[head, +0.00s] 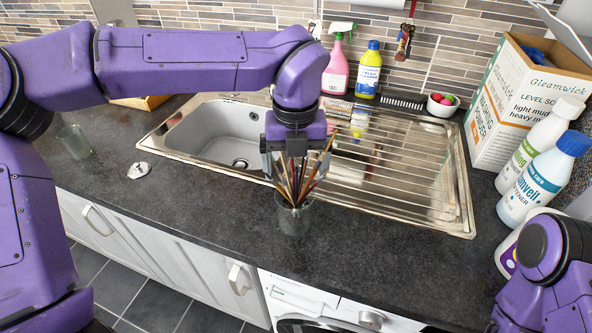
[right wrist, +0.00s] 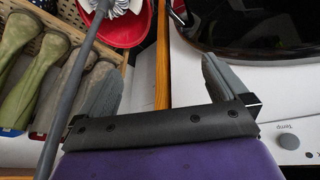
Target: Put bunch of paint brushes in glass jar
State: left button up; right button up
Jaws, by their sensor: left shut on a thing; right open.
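A bunch of paint brushes (head: 293,184) hangs below my left gripper (head: 297,160), which is shut on it from above. The brushes fan out slightly, and their lower part reaches into the mouth of a glass jar (head: 294,218). The jar stands upright on the dark worktop, in front of the sink. How deep the brush ends sit in the jar is hard to tell. My right gripper (right wrist: 162,85) shows in the right wrist view, its two grey fingers wide apart with no brush or jar between them. Its fingers are out of the head view.
Behind the jar is the metal sink (head: 350,205) with its drainer. Another glass (head: 75,141) stands at the left. Bottles (head: 541,179) and a washing powder box (head: 520,105) stand at the right. A red bowl (right wrist: 128,25) and boots (right wrist: 40,60) are near the right gripper.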

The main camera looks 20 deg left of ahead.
pick_arm(q)
jog(key=shift+s+f, duration=0.4)
jog(key=shift+f, duration=0.35)
jog(key=shift+w+f, duration=0.2)
jog(key=o, duration=1.2)
jog(key=shift+s+r, duration=0.1)
notch_tip(320, 180, up, 12)
jog(key=shift+r, duration=0.1)
